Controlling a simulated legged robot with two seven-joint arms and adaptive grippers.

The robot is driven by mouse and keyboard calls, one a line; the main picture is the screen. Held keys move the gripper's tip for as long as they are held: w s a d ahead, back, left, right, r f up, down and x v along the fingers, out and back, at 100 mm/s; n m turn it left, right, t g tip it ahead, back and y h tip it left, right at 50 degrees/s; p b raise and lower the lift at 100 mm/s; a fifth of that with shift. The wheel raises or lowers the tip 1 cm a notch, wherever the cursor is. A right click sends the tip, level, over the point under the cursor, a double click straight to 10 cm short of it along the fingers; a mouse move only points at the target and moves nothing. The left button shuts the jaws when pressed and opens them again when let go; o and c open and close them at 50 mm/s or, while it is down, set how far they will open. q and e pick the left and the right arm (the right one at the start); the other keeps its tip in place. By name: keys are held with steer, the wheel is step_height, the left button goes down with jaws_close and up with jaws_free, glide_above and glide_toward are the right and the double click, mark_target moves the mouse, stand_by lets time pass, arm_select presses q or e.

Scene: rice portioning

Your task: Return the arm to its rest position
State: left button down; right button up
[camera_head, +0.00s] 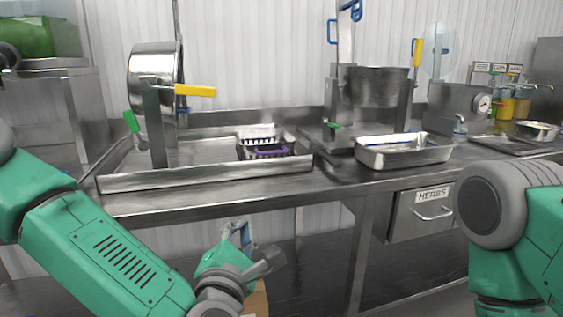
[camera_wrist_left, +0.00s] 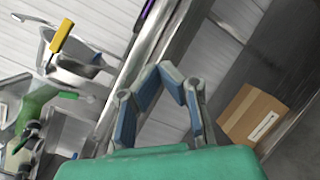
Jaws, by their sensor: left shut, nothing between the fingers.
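My left arm comes in from the left in the head view. Its gripper (camera_head: 238,234) hangs low in front of the counter (camera_head: 215,194), below its front edge and apart from it. In the left wrist view the two blue-grey fingers meet at their tips in an arch, so the left gripper (camera_wrist_left: 161,72) is shut, with nothing between the fingers. My right arm stands at the right edge of the head view, with its elbow showing. Its gripper is out of view.
A cardboard box (camera_wrist_left: 253,115) lies low beside the left gripper. On the counter stand a tilted steel pot (camera_head: 150,63) with a yellow handle, a basket (camera_head: 262,150) and a steel pan (camera_head: 402,157). A drawer labelled HERBS (camera_head: 420,222) hangs below at right.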

arm_select(q)
steer(key=s+a+f+m+g+h+p, duration=0.15)
steer(key=s+f+m+g, duration=0.4)
steer(key=f, duration=0.55)
steer(key=s+a+f+m+g+h, duration=0.1)
steer(key=s+f+m+g+h, duration=0.15)
steer(key=s+f+m, duration=0.6)
steer(key=s+a+f+m+g+y+p, duration=0.1)
steer(key=s+a+f+m+g+y, duration=0.1)
steer(key=s+a+f+m+g, duration=0.3)
steer(key=s+a+f+m+g+y+p, duration=0.1)
steer(key=s+a+f+m+g+y, duration=0.2)
steer(key=s+a+f+m, duration=0.4)
steer(key=s+a+f+g, duration=0.1)
steer(key=s+a, duration=0.4)
steer(key=a, duration=0.2)
steer(key=shift+s+g, duration=0.25)
steer(key=shift+g, duration=0.15)
